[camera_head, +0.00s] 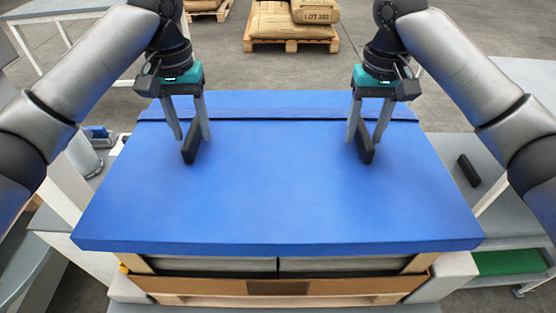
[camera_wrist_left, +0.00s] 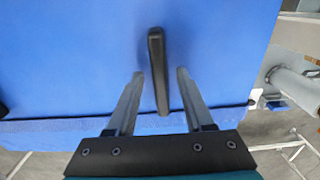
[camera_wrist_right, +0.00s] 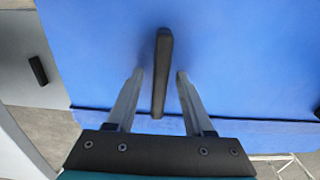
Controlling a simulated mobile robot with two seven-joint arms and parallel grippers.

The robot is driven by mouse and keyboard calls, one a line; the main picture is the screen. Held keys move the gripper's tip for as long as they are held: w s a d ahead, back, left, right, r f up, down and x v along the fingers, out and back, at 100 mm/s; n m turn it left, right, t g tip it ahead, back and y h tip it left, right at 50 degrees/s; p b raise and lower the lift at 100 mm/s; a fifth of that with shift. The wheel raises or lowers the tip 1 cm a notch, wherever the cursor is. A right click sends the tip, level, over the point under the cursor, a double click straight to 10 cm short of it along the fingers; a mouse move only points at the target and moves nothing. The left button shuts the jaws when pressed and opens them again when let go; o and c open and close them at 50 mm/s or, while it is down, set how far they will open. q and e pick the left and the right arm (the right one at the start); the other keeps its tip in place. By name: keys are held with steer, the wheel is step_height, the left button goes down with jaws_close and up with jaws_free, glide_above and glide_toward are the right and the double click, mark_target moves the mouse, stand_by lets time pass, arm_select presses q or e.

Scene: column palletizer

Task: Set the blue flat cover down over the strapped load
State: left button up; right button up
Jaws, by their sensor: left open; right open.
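The blue flat cover (camera_head: 280,190) lies flat over the load, with its front edge just above the load's brown tray (camera_head: 275,285) and grey contents (camera_head: 205,264). Two black bar handles stand on the cover: the left handle (camera_head: 189,150) and the right handle (camera_head: 364,150). My left gripper (camera_head: 189,137) is open, its fingers on either side of the left handle with gaps, as the left wrist view shows (camera_wrist_left: 158,75). My right gripper (camera_head: 366,138) is open around the right handle in the same way, seen in the right wrist view (camera_wrist_right: 159,75).
A grey side table (camera_head: 440,160) at the right holds a small black bar (camera_head: 469,170). A green panel (camera_head: 505,262) lies below it. Stacked sacks (camera_head: 285,20) on a pallet (camera_head: 290,42) stand on the floor behind. A pale table (camera_head: 60,12) stands at the back left.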

arm_select(q)
step_height(320, 180, up, 12)
steer(key=shift+f, duration=0.2)
arm_select(e)
step_height(320, 180, up, 12)
stand_by(0.9)
stand_by(0.3)
